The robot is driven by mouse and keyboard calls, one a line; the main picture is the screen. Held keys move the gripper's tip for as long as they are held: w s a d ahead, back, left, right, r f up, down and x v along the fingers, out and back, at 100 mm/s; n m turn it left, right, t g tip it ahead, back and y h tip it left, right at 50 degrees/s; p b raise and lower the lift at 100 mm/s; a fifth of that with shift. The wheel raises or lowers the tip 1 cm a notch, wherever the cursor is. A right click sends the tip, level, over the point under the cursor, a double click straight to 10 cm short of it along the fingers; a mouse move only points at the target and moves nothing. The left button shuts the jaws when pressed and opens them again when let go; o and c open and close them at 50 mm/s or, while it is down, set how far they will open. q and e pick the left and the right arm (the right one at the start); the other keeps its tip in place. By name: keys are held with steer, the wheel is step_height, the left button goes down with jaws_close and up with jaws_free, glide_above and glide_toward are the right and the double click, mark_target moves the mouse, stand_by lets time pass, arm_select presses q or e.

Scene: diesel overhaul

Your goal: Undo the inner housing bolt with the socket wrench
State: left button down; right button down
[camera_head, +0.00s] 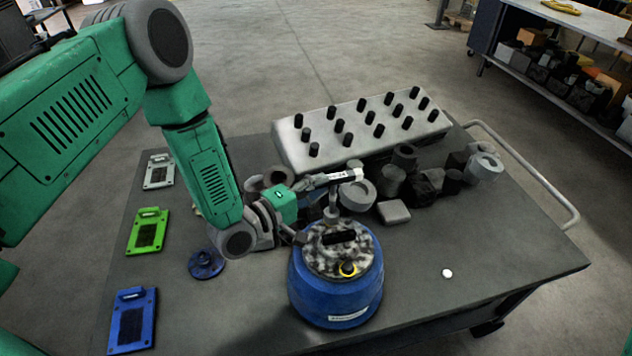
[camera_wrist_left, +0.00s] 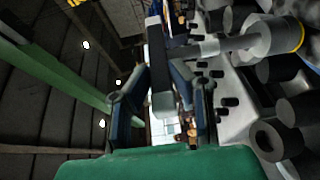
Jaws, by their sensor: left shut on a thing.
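The blue housing (camera_head: 335,298) stands upright near the table's front middle. My left gripper (camera_head: 300,208) is shut on the socket wrench (camera_head: 345,175), behind and above the housing. The wrench lies roughly level, its socket end pointing down near the back of the housing's top; contact is unclear. In the left wrist view the wrench (camera_wrist_left: 163,104) sits between my left gripper's fingers (camera_wrist_left: 163,105). My right gripper is out of view.
A pale block with several black pegs (camera_head: 360,125) lies at the back. Several grey and black parts (camera_head: 405,180) crowd the right rear. Green (camera_head: 148,231) and blue (camera_head: 132,320) plates and a blue disc (camera_head: 206,264) lie left. The table's right front is mostly clear.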

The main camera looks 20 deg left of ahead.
mark_target(333, 182)
arm_select(q)
steer(key=n+y, duration=0.1)
steer(key=y, duration=0.1)
steer(key=d+n+t+y, duration=0.1)
steer(key=y, duration=0.1)
steer(key=n+t+y, duration=0.1)
steer(key=n, duration=0.1)
steer(key=shift+s+d+y, duration=0.15)
steer(key=shift+s+y, duration=0.25)
